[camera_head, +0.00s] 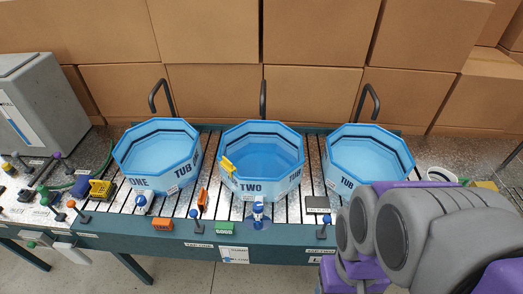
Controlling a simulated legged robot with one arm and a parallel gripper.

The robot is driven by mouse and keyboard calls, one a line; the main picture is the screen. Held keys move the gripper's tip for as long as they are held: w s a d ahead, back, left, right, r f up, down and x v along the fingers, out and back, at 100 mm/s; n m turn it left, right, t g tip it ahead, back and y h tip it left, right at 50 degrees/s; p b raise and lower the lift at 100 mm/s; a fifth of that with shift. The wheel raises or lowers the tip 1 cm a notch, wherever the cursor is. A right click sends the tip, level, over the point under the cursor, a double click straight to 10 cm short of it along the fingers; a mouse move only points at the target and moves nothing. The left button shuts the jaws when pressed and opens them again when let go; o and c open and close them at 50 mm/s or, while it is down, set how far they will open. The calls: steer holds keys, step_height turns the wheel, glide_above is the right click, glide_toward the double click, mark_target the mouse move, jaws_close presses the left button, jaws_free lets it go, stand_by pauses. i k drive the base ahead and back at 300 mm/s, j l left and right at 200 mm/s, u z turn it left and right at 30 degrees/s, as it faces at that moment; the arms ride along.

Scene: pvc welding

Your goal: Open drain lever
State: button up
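Three blue octagonal tubs stand in a row on the roller table: tub one (158,183), tub two (251,187) and a third tub (345,182). Blue-and-white valve fittings show at the front of tub one (141,203) and tub two (258,212). Small blue-knobbed levers stand upright along the table's front edge, one left of centre (193,215) and one at the right (325,221). I cannot tell which is the drain lever. My gripper's fingers do not show.
The roller table (225,237) has small signs along its front. A yellow basket (101,188) and other levers sit at the left, beside a grey machine (42,105). Black curved pipes rise behind the tubs. Stacked cardboard boxes (313,90) block the back. A white round container (441,175) is at the right.

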mark_target(71, 204)
steer(key=j+u, duration=0.1)
steer(key=u, duration=1.85)
steer(key=i+j+z, duration=0.75)
steer(key=i, duration=0.2)
